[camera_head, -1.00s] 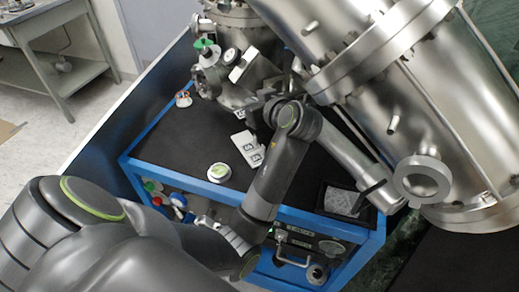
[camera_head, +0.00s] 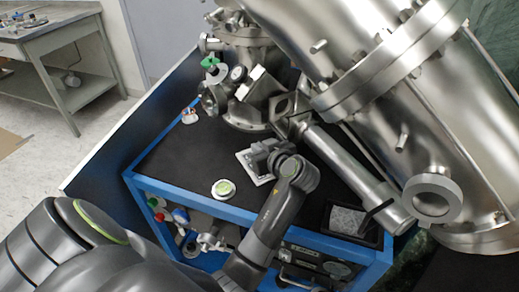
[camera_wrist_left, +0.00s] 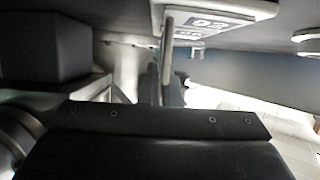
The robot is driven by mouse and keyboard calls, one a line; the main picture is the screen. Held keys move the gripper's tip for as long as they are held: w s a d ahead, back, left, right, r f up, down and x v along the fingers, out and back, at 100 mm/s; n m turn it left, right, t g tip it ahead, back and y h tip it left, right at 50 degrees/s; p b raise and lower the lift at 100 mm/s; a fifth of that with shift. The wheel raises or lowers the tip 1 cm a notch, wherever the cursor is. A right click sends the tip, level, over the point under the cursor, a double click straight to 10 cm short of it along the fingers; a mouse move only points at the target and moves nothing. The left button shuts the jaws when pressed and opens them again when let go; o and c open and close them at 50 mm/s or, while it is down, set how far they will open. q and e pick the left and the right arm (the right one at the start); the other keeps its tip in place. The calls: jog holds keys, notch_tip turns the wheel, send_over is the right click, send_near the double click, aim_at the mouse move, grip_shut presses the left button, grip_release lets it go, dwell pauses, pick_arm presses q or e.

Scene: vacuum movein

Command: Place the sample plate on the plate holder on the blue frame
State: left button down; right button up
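A white flat plate (camera_head: 246,160) with dark markings lies on the black top of the blue frame (camera_head: 205,203). I cannot tell whether it is the sample plate, the holder, or both stacked. A gap between fingers does not show. My right gripper is in neither view.
A white and green round piece (camera_head: 223,188) sits near the front edge. A black tray (camera_head: 368,236) is at the front right. Metal chamber parts (camera_head: 350,176) close off the back and right.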

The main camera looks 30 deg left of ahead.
pick_arm(q)
jog(key=shift+s+d+f+b, duration=0.1)
jog(key=shift+f+b, duration=0.1)
jog(key=shift+f, duration=0.25)
jog(key=shift+s+f+b, duration=0.1)
jog(key=shift+f+b, duration=0.05)
jog(key=shift+f, duration=0.3)
jog(key=c, duration=1.6)
grip_release()
jog(key=shift+c, duration=0.2)
